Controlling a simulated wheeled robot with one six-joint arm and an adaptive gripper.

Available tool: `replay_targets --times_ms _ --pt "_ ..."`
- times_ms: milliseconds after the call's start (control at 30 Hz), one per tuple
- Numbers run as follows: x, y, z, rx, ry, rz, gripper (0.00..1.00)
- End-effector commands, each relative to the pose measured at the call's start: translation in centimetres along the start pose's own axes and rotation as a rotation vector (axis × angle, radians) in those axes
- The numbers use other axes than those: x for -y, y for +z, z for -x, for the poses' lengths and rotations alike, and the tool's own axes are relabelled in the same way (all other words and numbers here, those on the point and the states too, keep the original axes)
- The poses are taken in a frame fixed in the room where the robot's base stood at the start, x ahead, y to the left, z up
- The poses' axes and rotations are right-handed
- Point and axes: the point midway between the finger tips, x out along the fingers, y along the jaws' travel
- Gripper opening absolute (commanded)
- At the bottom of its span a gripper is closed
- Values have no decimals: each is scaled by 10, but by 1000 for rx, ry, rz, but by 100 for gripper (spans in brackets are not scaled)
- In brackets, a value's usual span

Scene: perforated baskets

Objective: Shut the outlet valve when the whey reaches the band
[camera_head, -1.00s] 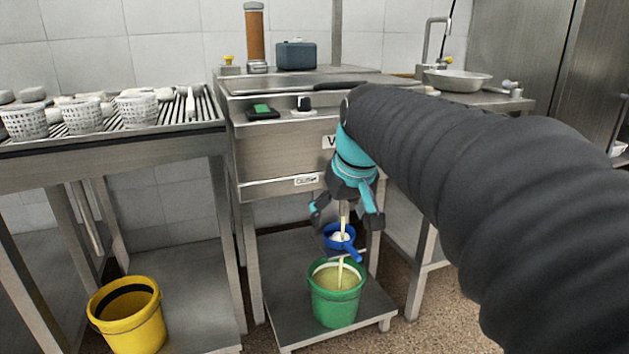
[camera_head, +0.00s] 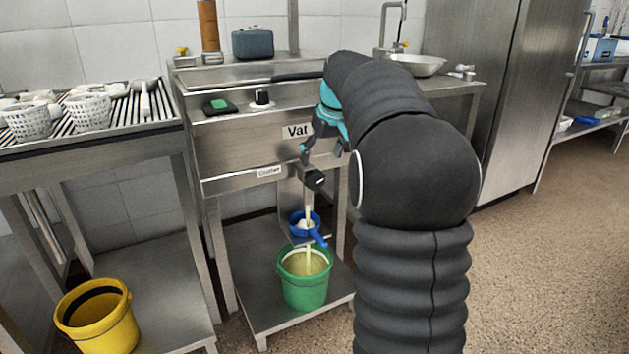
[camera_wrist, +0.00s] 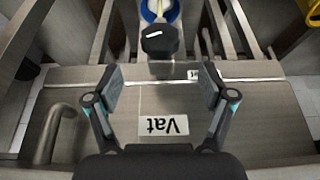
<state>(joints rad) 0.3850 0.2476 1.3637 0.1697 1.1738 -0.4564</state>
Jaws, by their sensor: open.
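The outlet valve's black knob (camera_head: 316,180) is on the vat's front under the outlet label (camera_head: 269,171); it also shows in the wrist view (camera_wrist: 160,40). Pale yellow whey (camera_head: 309,215) runs down from the outlet through a blue strainer (camera_head: 305,224) into the green bucket (camera_head: 304,292). A pale band (camera_head: 287,262) shows inside the bucket near its rim; the whey surface looks close below it, but I cannot tell the exact gap. My gripper (camera_wrist: 161,82) is open and empty, in front of the vat (camera_head: 230,150), with the knob beyond its fingertips and not between them.
White perforated baskets (camera_head: 90,107) sit on the slatted draining table. A green-topped device (camera_head: 219,107) and a black knob (camera_head: 262,97) are on the vat's ledge. The floor at right is clear.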

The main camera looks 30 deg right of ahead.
Motion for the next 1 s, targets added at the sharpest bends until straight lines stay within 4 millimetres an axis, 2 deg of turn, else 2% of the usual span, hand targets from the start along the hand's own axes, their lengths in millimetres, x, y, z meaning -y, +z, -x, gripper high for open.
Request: replay_targets --times_ms 33,200,500,700,933,967,1000 --pt "0 1 -13 4 -2 0 82" --pt "1 1 -44 4 -2 0 82" --pt "1 0 -83 1 0 0 82" --pt "1 0 -91 0 0 0 82" --pt "0 0 -91 0 0 0 82" --pt "0 0 -91 0 1 0 77" --pt "0 0 -91 0 1 0 67"
